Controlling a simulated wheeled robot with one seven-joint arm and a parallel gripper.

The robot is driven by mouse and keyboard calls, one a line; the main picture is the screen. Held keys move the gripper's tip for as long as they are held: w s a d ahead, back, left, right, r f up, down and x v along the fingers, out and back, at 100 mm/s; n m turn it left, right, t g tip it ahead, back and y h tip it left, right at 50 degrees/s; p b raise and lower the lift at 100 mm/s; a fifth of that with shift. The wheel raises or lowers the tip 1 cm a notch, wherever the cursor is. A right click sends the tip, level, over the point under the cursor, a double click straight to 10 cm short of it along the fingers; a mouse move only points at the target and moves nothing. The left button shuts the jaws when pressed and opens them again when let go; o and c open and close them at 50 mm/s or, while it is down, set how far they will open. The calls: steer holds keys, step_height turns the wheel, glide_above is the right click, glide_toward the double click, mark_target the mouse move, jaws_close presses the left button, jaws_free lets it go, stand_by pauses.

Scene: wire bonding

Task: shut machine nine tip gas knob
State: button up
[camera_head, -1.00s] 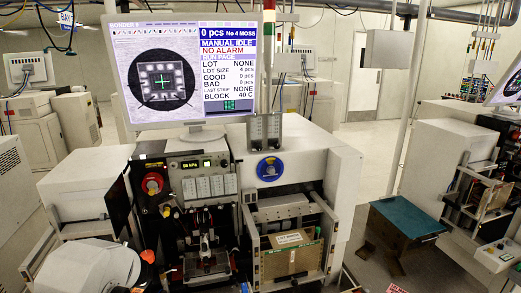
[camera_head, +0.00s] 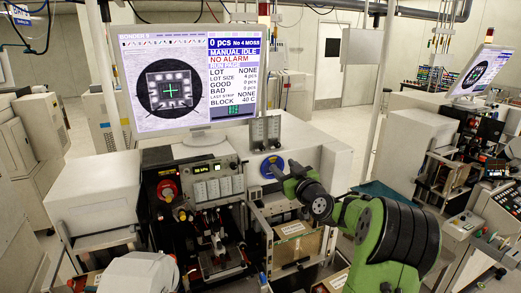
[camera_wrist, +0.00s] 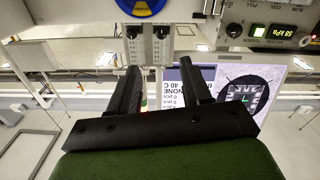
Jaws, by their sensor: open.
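A pair of grey gas flow units (camera_head: 265,129) stands on top of the bonder, below and right of its screen (camera_head: 186,80). In the wrist view, which is upside down, each unit carries a small black knob: the left knob (camera_wrist: 132,32) and the right knob (camera_wrist: 162,32). I cannot read which one is tip gas. My gripper (camera_wrist: 159,67) is open and empty, with its fingers short of the knobs and apart from them. In the head view my green arm reaches in from the right, its end near the blue disc below the units.
The blue disc (camera_head: 272,167) sits on the machine front below the flow units. A red knob (camera_head: 168,190) and a lit display panel (camera_head: 208,168) are to the left. Another bonder (camera_head: 470,150) stands at the right.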

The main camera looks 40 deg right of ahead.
mark_target(263, 149)
steer(key=p+x, duration=0.5)
steer(key=x, duration=0.9)
steer(key=shift+a+f, duration=0.1)
jaws_close()
steer(key=shift+b, duration=0.3)
